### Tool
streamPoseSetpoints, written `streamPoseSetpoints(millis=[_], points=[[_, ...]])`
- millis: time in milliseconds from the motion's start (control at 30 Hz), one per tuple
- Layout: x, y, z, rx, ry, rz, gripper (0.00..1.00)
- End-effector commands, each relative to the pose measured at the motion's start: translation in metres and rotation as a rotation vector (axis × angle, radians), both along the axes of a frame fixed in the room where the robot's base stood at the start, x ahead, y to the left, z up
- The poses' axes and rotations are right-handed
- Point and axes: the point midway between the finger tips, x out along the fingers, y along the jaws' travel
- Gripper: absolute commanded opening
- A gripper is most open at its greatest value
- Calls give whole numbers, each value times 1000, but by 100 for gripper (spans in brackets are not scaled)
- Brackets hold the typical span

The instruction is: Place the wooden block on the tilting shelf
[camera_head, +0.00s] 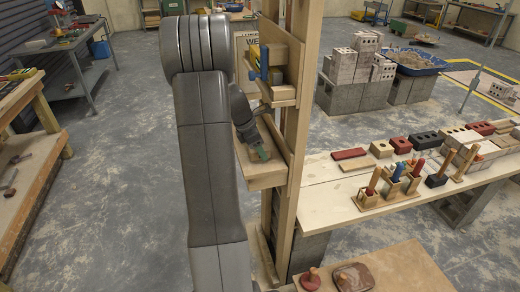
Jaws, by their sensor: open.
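A wooden post (302,100) stands in front of me and carries wooden shelves on its left side. The lower shelf (268,178) looks tilted; it is probably the tilting shelf. My gripper (258,148) is open over this lower shelf, partly hidden by my large grey arm. A small green patch (262,154) shows by the fingertips; I cannot tell whether it is part of the gripper or a thing on the shelf. The upper shelf (284,97) bears a blue tool (264,62). I cannot single out the wooden block for sure.
A pale table (330,200) on the right holds bricks, a red slab (348,154) and wooden holders with coloured handles (397,171). A lower wooden top (405,270) holds two knobbed tools. Stacked blocks (355,95) stand behind. Floor between the left benches and my arm is clear.

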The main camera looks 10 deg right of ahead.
Motion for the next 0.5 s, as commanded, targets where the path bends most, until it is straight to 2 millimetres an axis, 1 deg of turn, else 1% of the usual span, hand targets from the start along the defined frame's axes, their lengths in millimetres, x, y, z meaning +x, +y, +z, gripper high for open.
streamPoseSetpoints(millis=[133, 167, 200, 300, 500], points=[[1, 11, 24, -1, -7, 3, 54], [1, 15, 27, 0, -5, 4, 54], [0, 27, 22, 0, -2, 7, 54], [-1, 52, 22, 0, -2, 7, 54], [-2, 97, 22, 0, -2, 6, 54]])
